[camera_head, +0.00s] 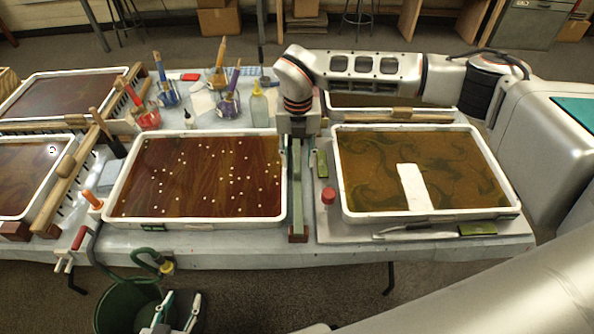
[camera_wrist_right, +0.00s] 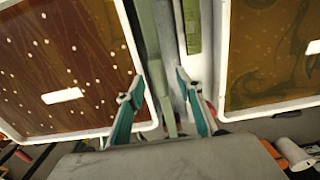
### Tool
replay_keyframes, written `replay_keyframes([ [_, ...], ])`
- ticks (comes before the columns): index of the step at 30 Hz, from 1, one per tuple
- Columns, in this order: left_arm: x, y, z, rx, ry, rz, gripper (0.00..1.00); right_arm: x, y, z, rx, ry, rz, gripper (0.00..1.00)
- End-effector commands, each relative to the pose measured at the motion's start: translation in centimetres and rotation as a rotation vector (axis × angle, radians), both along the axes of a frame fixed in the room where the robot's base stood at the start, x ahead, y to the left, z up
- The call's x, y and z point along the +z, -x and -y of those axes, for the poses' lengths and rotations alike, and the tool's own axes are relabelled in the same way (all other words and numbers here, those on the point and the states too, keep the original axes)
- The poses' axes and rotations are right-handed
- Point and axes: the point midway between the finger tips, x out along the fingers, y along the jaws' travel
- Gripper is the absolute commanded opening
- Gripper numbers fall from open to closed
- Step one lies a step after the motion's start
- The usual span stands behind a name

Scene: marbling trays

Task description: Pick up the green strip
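A long green strip (camera_head: 298,190) lies lengthwise in the gap between the dotted tray and the swirled tray. A shorter, brighter green piece (camera_head: 321,163) lies just right of it. My right gripper hangs over the far end of the long strip; its fingers are mostly hidden in the head view. In the right wrist view the right gripper (camera_wrist_right: 160,76) is open, its teal fingers either side of the long strip (camera_wrist_right: 163,50); contact is not clear. The short piece (camera_wrist_right: 191,25) is above the right finger there. My left gripper (camera_head: 182,299) is open and empty at the bottom.
The dotted tray (camera_head: 110,200) and swirled tray (camera_head: 350,216) flank the gap closely. A red-capped jar (camera_head: 328,196) stands by the swirled tray. A green-handled tool (camera_head: 477,229) lies in front. A green bucket (camera_head: 115,308) stands below the table, by my left gripper.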

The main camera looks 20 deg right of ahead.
Motion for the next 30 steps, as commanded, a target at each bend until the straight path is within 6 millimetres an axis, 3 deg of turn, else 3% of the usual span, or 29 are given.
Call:
replay_keyframes([
  [6,0.4,0.0,0.0,0.000,0.000,0.001,0.40,-2.7,0.2,-0.3,-0.001,-0.002,-0.002,0.36],
  [14,0.5,-0.1,0.1,0.001,0.002,0.004,0.40,-3.0,0.2,-0.3,0.001,-0.002,0.001,0.36],
  [15,0.5,-0.1,0.1,0.001,0.002,0.005,0.40,-3.0,0.2,-0.3,0.001,-0.002,0.001,0.34],
  [19,0.6,-0.2,0.1,0.001,0.002,0.006,0.40,-3.0,0.2,-0.3,0.001,-0.002,0.001,0.00],
  [30,0.7,-0.3,0.1,0.001,0.002,0.008,0.40,-2.9,0.2,-0.3,0.001,-0.002,0.001,0.00],
])
